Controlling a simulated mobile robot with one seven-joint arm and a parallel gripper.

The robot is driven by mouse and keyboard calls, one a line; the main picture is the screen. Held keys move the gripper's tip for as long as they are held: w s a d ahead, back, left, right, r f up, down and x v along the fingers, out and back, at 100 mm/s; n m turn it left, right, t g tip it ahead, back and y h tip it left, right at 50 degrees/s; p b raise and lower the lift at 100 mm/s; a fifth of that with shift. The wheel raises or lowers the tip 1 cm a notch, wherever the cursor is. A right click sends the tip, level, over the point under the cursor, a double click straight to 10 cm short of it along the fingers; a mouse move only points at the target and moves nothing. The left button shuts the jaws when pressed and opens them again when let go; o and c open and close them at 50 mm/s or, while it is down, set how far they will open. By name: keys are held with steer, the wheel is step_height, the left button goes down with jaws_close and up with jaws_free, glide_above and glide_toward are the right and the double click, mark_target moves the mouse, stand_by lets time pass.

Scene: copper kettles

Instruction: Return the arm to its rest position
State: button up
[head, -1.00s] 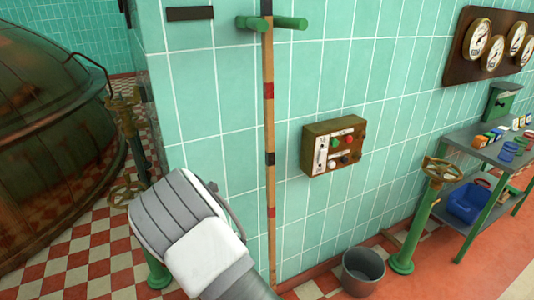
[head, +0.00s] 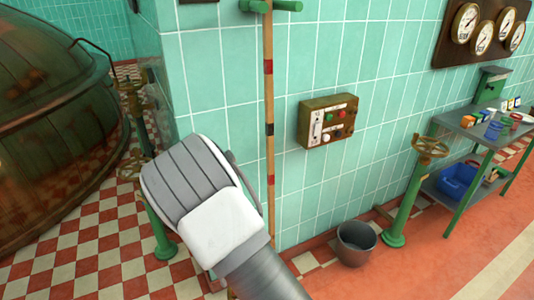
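My arm shows in the head view as a grey ribbed link with a white cover, reaching up from the bottom edge left of centre. No gripper fingers show, so I cannot see whether my gripper is open or holds anything.
A control box (head: 328,121) hangs on the wall. A bucket (head: 357,243), a green valve stand (head: 408,200) and a shelf table (head: 474,133) stand to the right. A copper kettle (head: 50,130) is at left. The red floor at front right is clear.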

steer(key=s+d+r+n+t+y, duration=0.1)
steer(key=d+r+n, duration=0.25)
steer(key=r, duration=0.45)
steer(key=s+d+r+n+y, duration=0.1)
steer(key=d+r+n, duration=0.2)
steer(key=r+n, duration=0.35)
steer(key=s+d+r+n+t+y, duration=0.1)
steer(key=d+r+n, duration=0.15)
steer(key=r, duration=0.75)
steer(key=s+d+r+n+t+h, duration=0.4)
steer(key=s+d+r+n, duration=0.8)
steer(key=s+d+n, duration=0.3)
step_height(320, 180, up, 13)
steer(key=p, duration=1.3)
steer(key=shift+y, duration=0.3)
steer(key=shift+w+m, duration=0.1)
steer(key=shift+m, duration=0.15)
